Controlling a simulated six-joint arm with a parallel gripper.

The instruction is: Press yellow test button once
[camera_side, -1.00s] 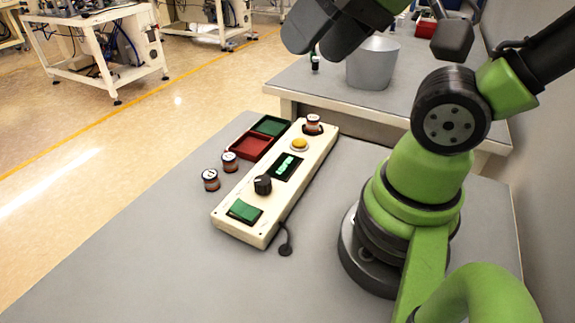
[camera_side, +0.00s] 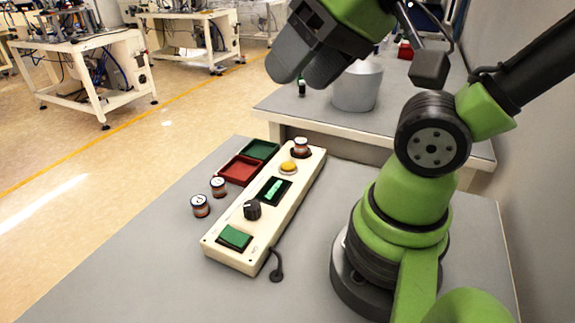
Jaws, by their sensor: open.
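The yellow test button (camera_side: 288,167) sits near the far end of a long cream control panel (camera_side: 222,257) on the grey table. The panel also carries a lit green display (camera_side: 273,190), a black knob (camera_side: 252,209) and a green square switch (camera_side: 235,237). A small labelled jar (camera_side: 301,147) stands at the panel's far end, just beyond the button. My gripper (camera_side: 308,75) is open and empty, raised above and beyond the panel, clear of the button. The view does not show whether the button is pressed.
Two labelled jars (camera_side: 200,205) (camera_side: 218,187) stand left of the panel. A red tray (camera_side: 240,170) and a green tray (camera_side: 262,150) lie beside its far end. A grey bucket (camera_side: 357,88) stands on the table behind. A cable trails from the panel's near right side.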

